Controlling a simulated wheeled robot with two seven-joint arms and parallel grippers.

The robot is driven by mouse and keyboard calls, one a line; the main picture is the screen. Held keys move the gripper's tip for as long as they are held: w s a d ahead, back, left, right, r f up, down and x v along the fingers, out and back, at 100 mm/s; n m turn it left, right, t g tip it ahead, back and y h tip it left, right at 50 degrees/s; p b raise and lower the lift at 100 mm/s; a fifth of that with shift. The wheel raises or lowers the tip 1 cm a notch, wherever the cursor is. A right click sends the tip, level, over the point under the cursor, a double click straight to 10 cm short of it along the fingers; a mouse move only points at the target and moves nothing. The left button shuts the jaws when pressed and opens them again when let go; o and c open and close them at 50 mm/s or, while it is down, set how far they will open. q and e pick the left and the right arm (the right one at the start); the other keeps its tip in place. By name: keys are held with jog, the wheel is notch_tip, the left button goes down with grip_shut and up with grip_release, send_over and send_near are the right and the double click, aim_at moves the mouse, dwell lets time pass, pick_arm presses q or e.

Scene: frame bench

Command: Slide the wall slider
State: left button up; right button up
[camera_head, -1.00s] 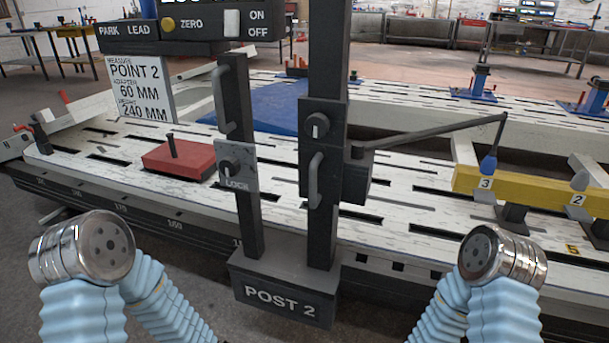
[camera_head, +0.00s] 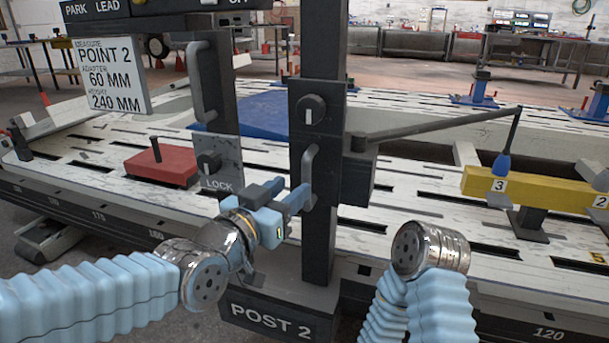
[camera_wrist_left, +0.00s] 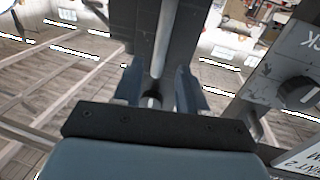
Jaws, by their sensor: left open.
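A black slider carriage (camera_head: 340,150) with a knob (camera_head: 311,109) and a grey vertical bar handle (camera_head: 310,176) sits on the right upright (camera_head: 318,240) of the stand marked POST 2. My left gripper (camera_head: 303,199) is open at the lower part of this handle. In the left wrist view the bar handle (camera_wrist_left: 164,45) runs between the two spread fingers of my left gripper (camera_wrist_left: 159,90); I cannot tell whether they touch it. My right arm's wrist shows at the lower right, but its gripper is out of view.
The left upright has a LOCK plate (camera_head: 219,163) with a knob and another bar handle (camera_head: 199,80). A thin arm (camera_head: 440,123) with a blue-tipped probe (camera_head: 502,163) reaches right over a yellow beam (camera_head: 535,188). A red block (camera_head: 160,168) lies on the slotted bench.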

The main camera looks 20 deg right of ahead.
aim_at(304, 177)
pick_arm(q)
jog(key=x, duration=0.7)
jog(key=shift+s, duration=0.1)
jog(key=shift+f, duration=0.1)
grip_shut()
